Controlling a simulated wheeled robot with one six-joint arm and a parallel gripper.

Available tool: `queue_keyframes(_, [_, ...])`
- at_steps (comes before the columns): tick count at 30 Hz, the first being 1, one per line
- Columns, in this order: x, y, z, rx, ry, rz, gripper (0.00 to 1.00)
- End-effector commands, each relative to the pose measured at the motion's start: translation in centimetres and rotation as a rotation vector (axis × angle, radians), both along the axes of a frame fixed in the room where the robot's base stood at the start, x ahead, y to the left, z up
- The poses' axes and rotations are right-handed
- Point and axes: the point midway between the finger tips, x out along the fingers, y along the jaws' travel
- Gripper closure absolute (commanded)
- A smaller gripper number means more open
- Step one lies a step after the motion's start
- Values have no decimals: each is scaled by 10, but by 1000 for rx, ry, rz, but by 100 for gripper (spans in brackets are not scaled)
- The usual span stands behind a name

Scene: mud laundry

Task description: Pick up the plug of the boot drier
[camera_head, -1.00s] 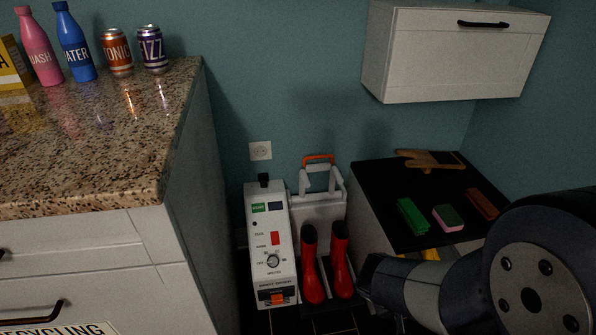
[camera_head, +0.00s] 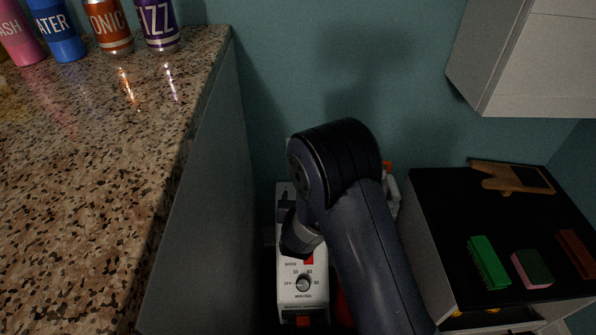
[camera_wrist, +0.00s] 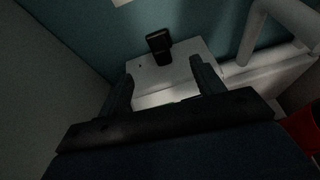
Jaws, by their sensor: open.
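The black plug (camera_wrist: 158,43) stands upright at the far edge of the top of the white control box (camera_wrist: 190,52) of the boot drier. In the wrist view my gripper (camera_wrist: 161,84) is open and empty. Its two dark fingers reach toward the plug, one to each side of its line, with the plug beyond the tips and apart from them. In the head view the control box (camera_head: 289,291) shows its dial and red switch, partly hidden behind my arm.
The granite counter (camera_head: 110,150) stands close on the left, its side panel beside the box. On the right is a black-topped cabinet (camera_head: 440,235) with brushes and a sponge. A white drier tube (camera_wrist: 262,35) and red boot (camera_wrist: 305,128) lie right of my gripper. A wall cupboard (camera_head: 530,70) hangs above right.

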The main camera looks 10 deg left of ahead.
Motion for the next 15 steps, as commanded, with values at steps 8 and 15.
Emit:
queue_keyframes(8, [29,12,-18,-22,-8,31,36])
queue_keyframes(15, [50,16,-25,-20,-7,29,36])
